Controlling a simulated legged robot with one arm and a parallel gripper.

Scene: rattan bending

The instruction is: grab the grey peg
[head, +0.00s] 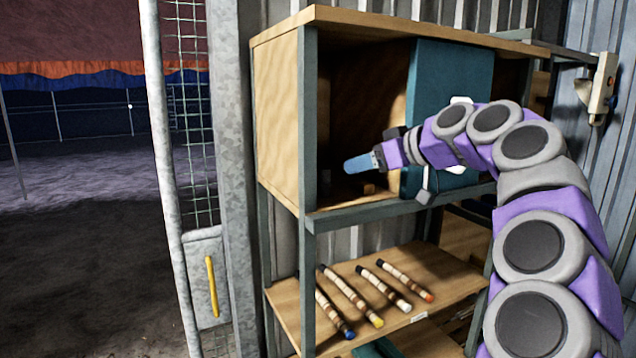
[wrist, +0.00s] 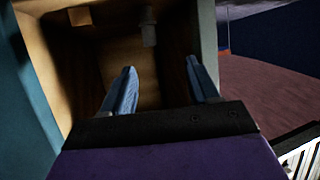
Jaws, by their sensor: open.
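My gripper (head: 352,165) reaches in front of the upper compartment of a wooden cabinet in the head view, its blue fingers pointing left. In the wrist view my gripper (wrist: 161,66) has its two blue fingers wide apart with nothing between them. A small greyish upright piece, which looks like the grey peg (wrist: 149,35), stands inside the compartment beyond the fingertips, near the top of the wrist view. It is apart from the fingers. In the head view the compartment is dark and I cannot make out the grey peg for sure.
The cabinet (head: 278,120) has a teal sliding panel (head: 450,70) at right and a front rail (head: 400,203) below the gripper. A small brown block (wrist: 80,16) also sits inside. Several banded rods (head: 350,297) lie on the lower shelf. A mesh gate (head: 195,120) stands at left.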

